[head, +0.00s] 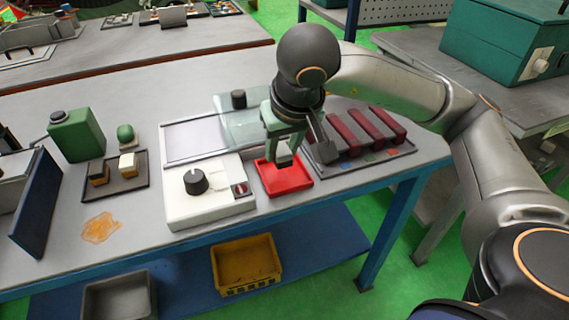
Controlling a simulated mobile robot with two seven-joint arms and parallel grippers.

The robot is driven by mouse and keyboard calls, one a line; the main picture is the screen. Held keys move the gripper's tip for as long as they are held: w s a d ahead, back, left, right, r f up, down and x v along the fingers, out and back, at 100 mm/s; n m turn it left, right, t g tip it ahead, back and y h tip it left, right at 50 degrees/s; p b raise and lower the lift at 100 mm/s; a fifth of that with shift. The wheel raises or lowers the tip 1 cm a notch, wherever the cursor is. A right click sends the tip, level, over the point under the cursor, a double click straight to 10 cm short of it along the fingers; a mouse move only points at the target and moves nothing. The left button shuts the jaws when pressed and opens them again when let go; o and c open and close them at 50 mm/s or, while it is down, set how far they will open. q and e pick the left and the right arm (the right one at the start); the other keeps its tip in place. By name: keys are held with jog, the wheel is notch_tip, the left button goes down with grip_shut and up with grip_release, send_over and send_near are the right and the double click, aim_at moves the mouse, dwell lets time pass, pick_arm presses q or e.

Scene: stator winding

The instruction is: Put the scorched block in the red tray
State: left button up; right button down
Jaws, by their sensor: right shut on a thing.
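My right gripper (284,152) points down over the red tray (302,184). It is shut on a small block (284,158) that looks pale above and dark below, mostly hidden by the fingers; I take it for the scorched block. The block is over or just inside the red tray, and I cannot tell whether it touches the tray's floor. The red tray sits at the table's front edge. My left gripper is not in view.
A white box with a black knob (196,181) stands left of the red tray. A rack with dark red bars (378,125) lies to the right. A dark tray (128,183) with two small blocks, a green canister (76,136) and an orange stain (100,228) are at left.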

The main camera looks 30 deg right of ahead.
aim_at(285, 163)
jog(key=f, duration=0.4)
jog(key=shift+w+d+b, duration=0.2)
jog(key=shift+d+b, duration=0.15)
jog(key=shift+d, duration=0.05)
jog(key=shift+f, duration=0.1)
jog(key=c, duration=1)
grip_release()
jog(key=shift+f, duration=0.15)
jog(key=o, duration=0.5)
jog(key=shift+c, duration=0.2)
